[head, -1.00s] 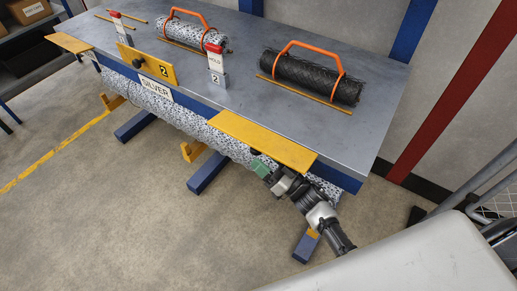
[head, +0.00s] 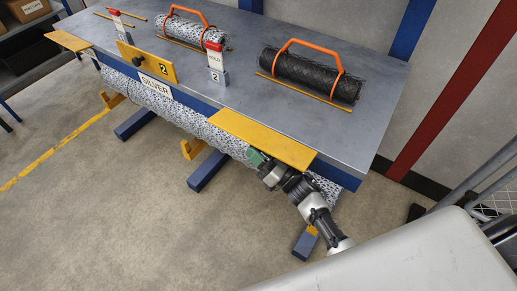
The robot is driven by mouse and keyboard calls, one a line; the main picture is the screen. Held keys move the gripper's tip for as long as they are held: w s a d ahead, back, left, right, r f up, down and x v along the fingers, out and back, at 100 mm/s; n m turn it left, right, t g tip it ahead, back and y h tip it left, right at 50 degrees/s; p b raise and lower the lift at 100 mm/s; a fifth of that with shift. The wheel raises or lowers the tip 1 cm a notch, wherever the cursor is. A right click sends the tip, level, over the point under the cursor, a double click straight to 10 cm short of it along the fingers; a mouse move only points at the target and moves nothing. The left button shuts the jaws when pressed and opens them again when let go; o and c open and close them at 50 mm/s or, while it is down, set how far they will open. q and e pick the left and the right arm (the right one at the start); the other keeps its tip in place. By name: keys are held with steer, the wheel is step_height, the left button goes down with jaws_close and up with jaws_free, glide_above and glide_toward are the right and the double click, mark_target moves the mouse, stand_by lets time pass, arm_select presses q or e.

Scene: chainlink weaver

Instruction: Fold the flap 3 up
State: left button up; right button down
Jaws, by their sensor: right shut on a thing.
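A yellow flap (head: 262,138), which I take to be flap 3, sticks out nearly flat from the table's front edge at the right; no number shows on it. My right gripper (head: 256,156), with green fingertips, is at the flap's outer edge and shut on it. The fingertips are partly hidden at the edge. Flap 2 (head: 147,62) stands upright in the middle of the front edge. Another yellow flap (head: 70,42) lies flat at the left end. My left gripper is out of view.
A long speckled roll (head: 175,114) lies along the front, below the table edge, behind a SILVER label (head: 155,88). On the table (head: 240,100) are a black roll (head: 308,76), a speckled roll (head: 195,33) and two red-topped HOLD posts (head: 216,62). The floor in front is mostly clear.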

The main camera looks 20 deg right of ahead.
mark_target(259, 140)
steer(key=shift+r+m+h+p, duration=0.4)
steer(key=shift+m+p, duration=0.1)
steer(key=shift+p, duration=0.2)
steer(key=r+m+h+p, duration=0.1)
steer(key=m+h+p, duration=0.1)
steer(key=m+p, duration=0.1)
steer(key=r+m+h+p, duration=0.1)
steer(key=r+m+p, duration=0.1)
steer(key=m+p, duration=0.2)
steer(key=r+m+h+p, duration=0.2)
steer(key=m+p, duration=0.2)
steer(key=m, duration=0.1)
steer(key=shift+w+d+r+t+h, duration=0.1)
steer(key=shift+w+d+t+h, duration=0.1)
steer(key=shift+t+h, duration=0.1)
steer(key=m, duration=0.1)
steer(key=m+p, duration=0.1)
steer(key=r+m+p, duration=0.1)
steer(key=shift+w+d+h, duration=0.25)
steer(key=shift+d+h, duration=0.05)
steer(key=shift+d, duration=0.05)
steer(key=shift+w+d+r+m+g+h+p, duration=0.2)
steer(key=shift+m+g+p, duration=0.15)
steer(key=shift+m, duration=0.25)
steer(key=shift+w+d+r+m+g+h+p, duration=0.15)
steer(key=shift+d+m+g+p, duration=0.1)
steer(key=shift+m+p, duration=0.25)
steer(key=shift+w+d+r+m+g+h+p, duration=0.1)
steer(key=shift+d+m+g+h+p, duration=0.15)
steer(key=shift+m, duration=0.45)
